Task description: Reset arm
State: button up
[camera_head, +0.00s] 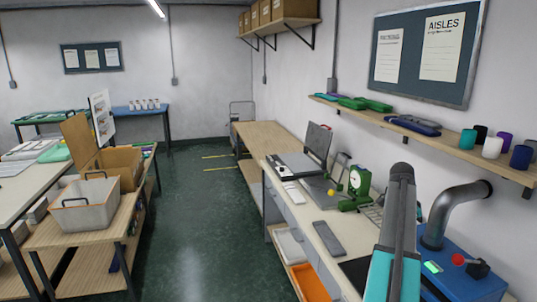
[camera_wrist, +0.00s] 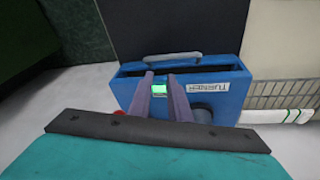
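My gripper (camera_wrist: 160,75) shows in the wrist view as two purple-grey fingers with a narrow gap between them. The fingers are apart and I see nothing held. Behind them is a blue machine (camera_wrist: 225,85) with a handle, a white label and a small lit green display, which shows through the gap. I cannot tell how far the fingertips are from it. In the head view my grey and teal arm rises at the right, and the gripper's fingers cannot be made out. The blue machine (camera_head: 462,277) stands at the lower right there.
A grey pipe (camera_head: 445,212) and a red knob (camera_head: 457,259) stand up from the machine. A green device (camera_head: 355,190) and a laptop (camera_head: 315,148) are on the bench. A shelf (camera_head: 440,138) with cups runs along the right wall. The green floor aisle (camera_head: 195,230) is clear.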

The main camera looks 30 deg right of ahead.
jog(key=w+a+f+n+g+b, duration=0.1)
jog(key=w+a+f+n, duration=0.1)
jog(key=w+a+f, duration=0.55)
jog(key=w+a+f+n+y+b, duration=0.1)
jog(key=w+a+f+n, duration=0.1)
jog(key=a+f, duration=0.95)
jog(key=w+a+f+n+g+b, duration=0.15)
jog(key=w+a+f, duration=0.25)
jog(key=a+f, duration=0.5)
jog(key=s+a+f+n+b, duration=0.1)
jog(key=s+a+f+n, duration=0.2)
jog(key=a+f, duration=0.45)
jog(key=s+a+f+n+g+b, duration=0.1)
jog(key=s+a+f+n, duration=0.15)
jog(key=a+f, duration=0.55)
jog(key=s+a+f+n+b, duration=0.1)
jog(key=s+a+f+n, duration=0.15)
jog(key=a+f, duration=0.5)
jog(key=s+a+f+n, duration=0.3)
jog(key=s+a+n, duration=0.2)
jog(key=s+a, duration=0.2)
jog(key=s+a+f+n+b, duration=0.1)
jog(key=s+a+f+n, duration=0.3)
jog(key=s, duration=0.5)
jog(key=shift+a+f+n+y, duration=0.35)
jog(key=shift+a+n, duration=0.7)
jog(key=shift+a, duration=0.35)
